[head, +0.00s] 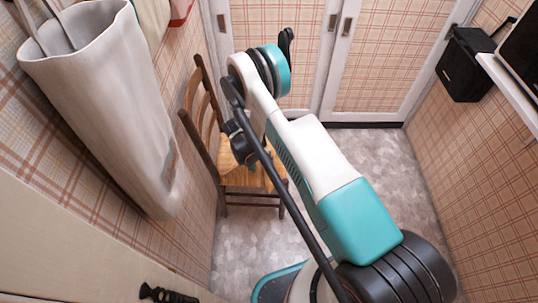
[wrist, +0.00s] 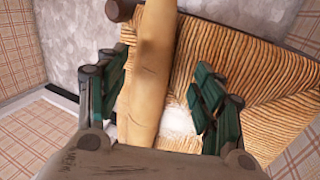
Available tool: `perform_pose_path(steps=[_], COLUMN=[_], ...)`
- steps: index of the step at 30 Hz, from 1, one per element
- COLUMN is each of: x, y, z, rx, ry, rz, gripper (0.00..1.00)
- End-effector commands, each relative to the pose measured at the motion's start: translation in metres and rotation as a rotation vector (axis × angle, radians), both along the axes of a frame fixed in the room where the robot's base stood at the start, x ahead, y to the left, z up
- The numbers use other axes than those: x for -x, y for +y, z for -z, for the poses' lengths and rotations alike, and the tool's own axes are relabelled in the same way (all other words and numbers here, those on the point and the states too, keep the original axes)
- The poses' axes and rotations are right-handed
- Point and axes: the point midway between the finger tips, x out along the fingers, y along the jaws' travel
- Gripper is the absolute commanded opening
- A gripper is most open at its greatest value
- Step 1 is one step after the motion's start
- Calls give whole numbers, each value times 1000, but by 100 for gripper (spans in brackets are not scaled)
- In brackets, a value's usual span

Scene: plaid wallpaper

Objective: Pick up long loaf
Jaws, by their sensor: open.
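The long loaf (wrist: 150,85) is a tan, narrow shape lying on the woven straw seat (wrist: 225,65) of a wooden chair in the wrist view. Its upper end runs out of the top of that view. My gripper (wrist: 160,72) is open, with one green-and-grey finger on each side of the loaf. I cannot tell whether either finger touches it. In the head view, the chair seat (head: 240,177) shows below my arm, and the loaf cannot be made out there.
The chair's ladder back (head: 203,105) stands left of my arm. A large pale holder (head: 110,95) hangs on the left wall. White-framed doors (head: 335,60) close off the back. A black box (head: 465,65) is at the right wall. Grey floor (head: 390,165) is free right of my arm.

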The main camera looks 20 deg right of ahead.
Motion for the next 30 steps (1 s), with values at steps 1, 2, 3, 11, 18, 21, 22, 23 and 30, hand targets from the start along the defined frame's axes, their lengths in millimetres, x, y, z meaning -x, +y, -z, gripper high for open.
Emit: perform_pose_path(steps=[1,2,3,11,18,21,22,23,30], x=[0,0,1,9,12,12,12,12,12], y=[-1,-1,-2,-15,-23,-23,-23,-23,-23], z=[2,3,5,32,50,49,49,49,49], rx=[0,0,0,0,0,1,1,1,0], ry=[0,0,0,1,1,1,1,1,1], rz=[0,0,0,1,0,0,1,1,0], gripper=[61,61,61,61,61,61,61,61,12])
